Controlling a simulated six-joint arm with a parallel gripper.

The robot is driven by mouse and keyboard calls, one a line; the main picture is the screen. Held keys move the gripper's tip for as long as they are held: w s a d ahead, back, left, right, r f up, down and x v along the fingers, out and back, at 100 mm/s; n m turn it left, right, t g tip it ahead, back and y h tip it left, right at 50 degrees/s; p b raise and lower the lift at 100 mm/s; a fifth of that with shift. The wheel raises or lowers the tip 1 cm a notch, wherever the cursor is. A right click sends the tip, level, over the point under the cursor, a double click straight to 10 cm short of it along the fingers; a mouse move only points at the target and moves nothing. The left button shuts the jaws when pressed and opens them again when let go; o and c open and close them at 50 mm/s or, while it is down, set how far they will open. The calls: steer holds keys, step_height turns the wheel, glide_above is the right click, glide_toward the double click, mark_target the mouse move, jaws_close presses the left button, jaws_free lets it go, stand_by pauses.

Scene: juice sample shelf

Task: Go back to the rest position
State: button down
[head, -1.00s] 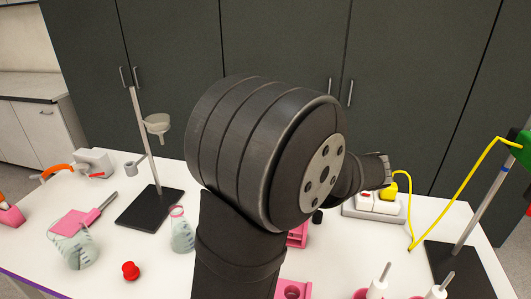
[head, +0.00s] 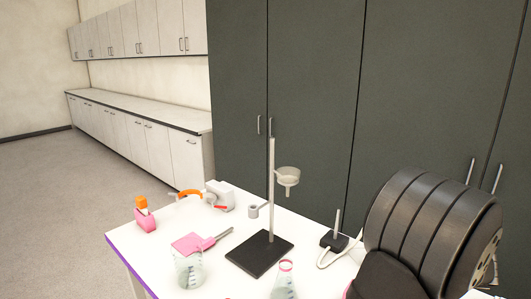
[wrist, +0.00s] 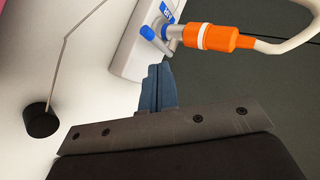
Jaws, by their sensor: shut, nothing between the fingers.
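My gripper (wrist: 159,75) shows in the wrist view with its blue-grey fingers pressed together and nothing between them. The fingertips are close to a white device in the picture; I cannot tell whether they touch it. In the head view a thick black part of my arm fills the lower right, and my gripper's fingers cannot be made out there.
The wrist view shows a white device (wrist: 130,45), an orange connector (wrist: 215,37) with a pale cable, and a black knob-like piece (wrist: 40,121) on a thin rod.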

steer(key=shift+w+a+f, duration=0.4)
steer(key=shift+f, duration=0.3)
steer(key=shift+w+a+f, duration=0.35)
steer(key=shift+w+f, duration=0.05)
steer(key=shift+f, duration=0.25)
steer(key=shift+r, duration=0.1)
